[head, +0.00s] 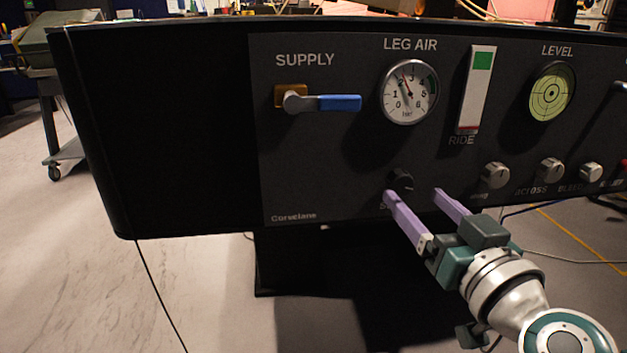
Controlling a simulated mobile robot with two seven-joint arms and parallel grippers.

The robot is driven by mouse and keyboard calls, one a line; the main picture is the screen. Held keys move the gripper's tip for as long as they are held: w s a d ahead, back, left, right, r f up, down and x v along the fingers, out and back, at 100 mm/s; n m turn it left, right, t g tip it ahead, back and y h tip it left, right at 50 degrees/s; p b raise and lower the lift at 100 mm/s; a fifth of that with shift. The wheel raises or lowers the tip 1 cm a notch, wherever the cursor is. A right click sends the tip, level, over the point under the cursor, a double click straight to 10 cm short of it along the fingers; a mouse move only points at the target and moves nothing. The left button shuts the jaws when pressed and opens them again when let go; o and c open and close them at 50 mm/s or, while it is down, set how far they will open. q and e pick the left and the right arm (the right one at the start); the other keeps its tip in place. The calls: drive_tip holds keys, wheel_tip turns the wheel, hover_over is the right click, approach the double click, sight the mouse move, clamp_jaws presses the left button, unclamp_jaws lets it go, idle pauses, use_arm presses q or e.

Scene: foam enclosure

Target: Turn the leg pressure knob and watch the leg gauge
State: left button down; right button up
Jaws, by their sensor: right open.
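The leg pressure knob (401,180), small and black, sits on the dark panel below the leg gauge. My right gripper (412,194) is open, with its two lilac fingers pointing at the panel just below the knob. One finger is at the knob's lower left, the other to its lower right; I cannot tell whether either touches it. The leg gauge (409,92), labelled LEG AIR, is a round white dial in bar. Its needle points up and slightly left, near the 2. My left gripper is not in view.
A blue supply lever (338,103) lies horizontal at the panel's left. A ride indicator (476,90) and a round green level (551,92) are to the right. Several silver knobs, including one labelled ACROSS (550,171), line the lower right, close to my right gripper.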

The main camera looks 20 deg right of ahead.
sight(404, 187)
drive_tip(key=shift+w+d+b, duration=0.2)
drive_tip(key=shift+w+b, duration=0.15)
drive_tip(key=shift+w, duration=1.35)
drive_tip(key=shift+c, duration=0.3)
clamp_jaws()
